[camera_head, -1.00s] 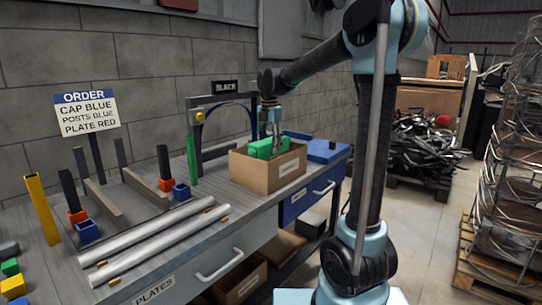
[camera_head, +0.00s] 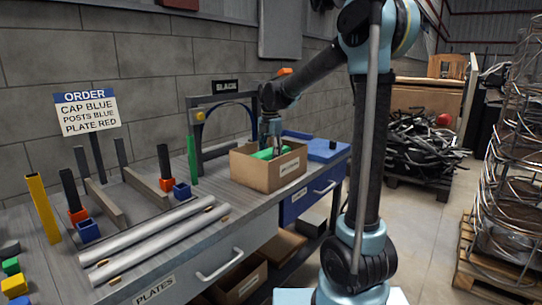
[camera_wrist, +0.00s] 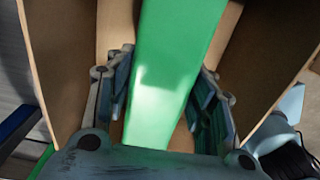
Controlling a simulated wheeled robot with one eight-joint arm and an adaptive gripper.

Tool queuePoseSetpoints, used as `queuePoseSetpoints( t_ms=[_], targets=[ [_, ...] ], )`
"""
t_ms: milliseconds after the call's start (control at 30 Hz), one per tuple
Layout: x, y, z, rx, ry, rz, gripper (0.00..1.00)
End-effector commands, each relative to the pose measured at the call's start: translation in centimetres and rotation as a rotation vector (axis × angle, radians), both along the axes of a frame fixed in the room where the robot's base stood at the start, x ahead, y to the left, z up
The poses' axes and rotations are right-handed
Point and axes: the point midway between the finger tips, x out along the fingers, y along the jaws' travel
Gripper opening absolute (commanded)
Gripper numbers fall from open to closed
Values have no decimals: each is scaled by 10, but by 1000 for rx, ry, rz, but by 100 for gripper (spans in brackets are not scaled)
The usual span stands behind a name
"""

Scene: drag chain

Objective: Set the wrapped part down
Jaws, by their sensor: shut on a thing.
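The part at my gripper is green (camera_wrist: 165,75), long and smooth. In the wrist view it runs between my two fingers, with cardboard walls on both sides. In the head view the green part (camera_head: 263,154) shows just above the rim of an open cardboard box (camera_head: 268,177) on the bench. My gripper (camera_head: 275,150) points down into this box and is shut on the green part. The part's lower side and whatever it rests on are hidden by the box wall.
A blue tray or lid (camera_head: 322,150) lies right of the box.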

Motion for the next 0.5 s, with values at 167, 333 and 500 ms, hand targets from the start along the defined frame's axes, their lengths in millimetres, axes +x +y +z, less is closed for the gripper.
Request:
queuePoseSetpoints(
  t_ms=[167, 333, 500],
  targets=[
    [0, 0, -2, 0, 0, 0, 13],
    [0, 0, -2, 0, 0, 0, 70],
    [0, 0, -2, 0, 0, 0, 70]
  ],
)
